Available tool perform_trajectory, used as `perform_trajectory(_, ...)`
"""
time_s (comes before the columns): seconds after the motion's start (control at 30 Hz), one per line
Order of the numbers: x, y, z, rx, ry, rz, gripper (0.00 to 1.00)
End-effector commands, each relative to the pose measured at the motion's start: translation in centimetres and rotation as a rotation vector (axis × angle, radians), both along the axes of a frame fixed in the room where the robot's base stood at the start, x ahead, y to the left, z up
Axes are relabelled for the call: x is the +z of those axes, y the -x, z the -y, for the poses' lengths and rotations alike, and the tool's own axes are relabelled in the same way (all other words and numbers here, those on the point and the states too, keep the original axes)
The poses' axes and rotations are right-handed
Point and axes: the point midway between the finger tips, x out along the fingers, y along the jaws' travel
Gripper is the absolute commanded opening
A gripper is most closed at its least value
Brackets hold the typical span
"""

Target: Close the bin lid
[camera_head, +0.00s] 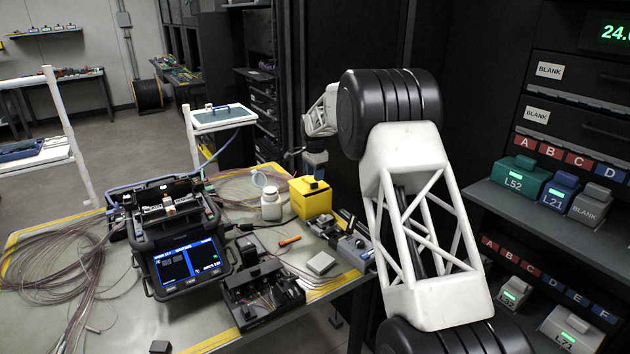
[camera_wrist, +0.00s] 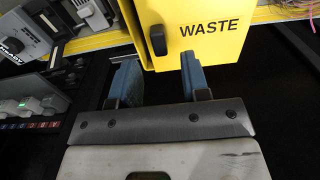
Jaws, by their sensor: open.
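The yellow bin (camera_head: 312,204) stands near the right edge of the workbench in the head view. A small dark part (camera_head: 314,184) shows at its top; I cannot tell clearly how far the lid is open. In the wrist view the bin (camera_wrist: 215,50), marked WASTE, fills the upper middle, with a black knob (camera_wrist: 158,40) on its left part. My gripper (camera_wrist: 158,80) is open and empty, its two blue fingers apart and pointing at the bin. In the head view my gripper (camera_head: 315,166) hangs just above and behind the bin. Contact cannot be told.
A white bottle (camera_head: 271,204) with its cap tilted open stands left of the bin. The fusion splicer (camera_head: 180,235) with a lit screen is further left. Small tools (camera_head: 350,245) lie in front of the bin. A shelf rack (camera_head: 500,205) with boxes stands right.

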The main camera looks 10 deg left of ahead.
Motion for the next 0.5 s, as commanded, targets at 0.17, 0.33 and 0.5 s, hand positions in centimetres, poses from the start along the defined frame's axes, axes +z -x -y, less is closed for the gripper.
perform_trajectory(0.17,2.2,0.0,0.0,0.000,0.000,0.000,0.43)
perform_trajectory(0.33,3.6,0.0,0.0,0.000,-0.001,0.001,0.43)
perform_trajectory(0.5,3.9,0.0,0.0,0.000,0.001,-0.001,0.43)
